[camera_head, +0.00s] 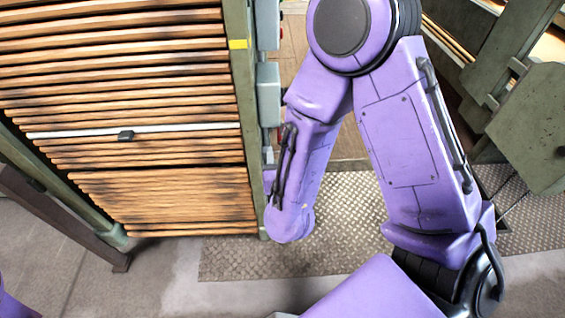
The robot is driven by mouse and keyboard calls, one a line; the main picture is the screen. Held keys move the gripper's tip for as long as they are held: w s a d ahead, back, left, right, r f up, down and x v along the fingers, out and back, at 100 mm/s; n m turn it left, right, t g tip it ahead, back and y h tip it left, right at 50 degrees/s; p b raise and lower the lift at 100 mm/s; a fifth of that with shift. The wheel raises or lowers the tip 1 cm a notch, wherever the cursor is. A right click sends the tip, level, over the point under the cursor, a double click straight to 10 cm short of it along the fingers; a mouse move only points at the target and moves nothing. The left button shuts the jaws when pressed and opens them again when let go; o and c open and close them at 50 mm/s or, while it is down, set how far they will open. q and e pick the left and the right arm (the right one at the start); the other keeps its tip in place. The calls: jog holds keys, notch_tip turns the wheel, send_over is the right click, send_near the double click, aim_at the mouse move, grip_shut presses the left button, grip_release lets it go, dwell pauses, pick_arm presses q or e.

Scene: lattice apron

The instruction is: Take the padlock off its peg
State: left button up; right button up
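I cannot make out a padlock or its peg in the head view. Grey boxes with small red parts are mounted on the green post (243,100), and one grey box (268,92) shows clearly. My purple right arm stands in front of the area just right of them and covers part of it. Its forearm comes down beside the lower post, and no fingers show at its end. Only a purple piece of my left side shows at the bottom left corner. Neither gripper is in view.
A tall stack of wooden slats (150,195) fills the left, with a pale bar (75,133) across it carrying a small black piece (126,136). A metal tread plate (240,260) lies on the floor. Green machinery (530,125) stands at right. Bare floor shows at lower left.

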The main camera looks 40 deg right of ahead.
aim_at(281, 137)
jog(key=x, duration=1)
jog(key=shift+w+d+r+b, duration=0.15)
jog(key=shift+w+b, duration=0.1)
jog(key=shift+b, duration=0.15)
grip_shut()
